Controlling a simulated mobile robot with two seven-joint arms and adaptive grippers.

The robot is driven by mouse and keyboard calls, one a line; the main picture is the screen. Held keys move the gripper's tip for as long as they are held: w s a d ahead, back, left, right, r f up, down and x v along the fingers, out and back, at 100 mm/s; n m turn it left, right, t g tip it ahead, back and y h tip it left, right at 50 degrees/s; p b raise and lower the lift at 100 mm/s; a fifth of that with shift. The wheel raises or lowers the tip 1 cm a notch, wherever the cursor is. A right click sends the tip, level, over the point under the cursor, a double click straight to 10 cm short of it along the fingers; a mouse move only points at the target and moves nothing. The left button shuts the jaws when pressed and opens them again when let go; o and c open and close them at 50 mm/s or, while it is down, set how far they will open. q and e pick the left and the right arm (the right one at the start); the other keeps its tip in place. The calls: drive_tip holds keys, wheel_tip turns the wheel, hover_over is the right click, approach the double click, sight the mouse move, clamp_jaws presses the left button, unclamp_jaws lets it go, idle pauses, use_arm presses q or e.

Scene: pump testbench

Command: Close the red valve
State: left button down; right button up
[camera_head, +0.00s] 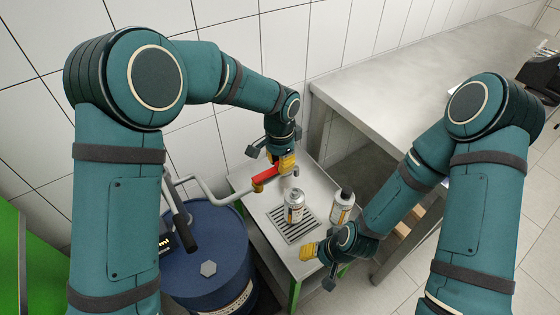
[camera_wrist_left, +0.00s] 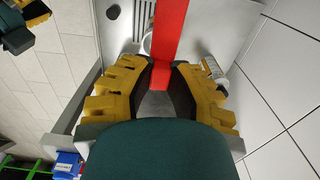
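The red valve handle (camera_head: 265,175) sits at the end of a bent grey pipe, above the left side of the small metal table. My left gripper (camera_head: 287,162) is at the handle. In the left wrist view the red handle (camera_wrist_left: 168,40) runs between the two yellow fingers of the gripper (camera_wrist_left: 158,92).
A can (camera_head: 294,206) stands on the drain grate (camera_head: 291,233), and a bottle (camera_head: 342,205) stands to its right. A blue drum (camera_head: 207,270) is at the left beneath the pipe (camera_head: 205,193). A large metal bench (camera_head: 420,75) lies behind at the right.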

use_arm(q)
drive_tip(key=shift+s, duration=0.15)
idle(0.3)
drive_tip(key=s+a+m+p, duration=0.2)
drive_tip(key=s+m+p, duration=0.3)
drive_tip(key=s+m, duration=0.5)
drive_tip(key=shift+m, duration=4)
drive_tip(key=shift+f, duration=0.1)
drive_tip(key=c, duration=0.9)
unclamp_jaws()
drive_tip(key=shift+w, duration=0.1)
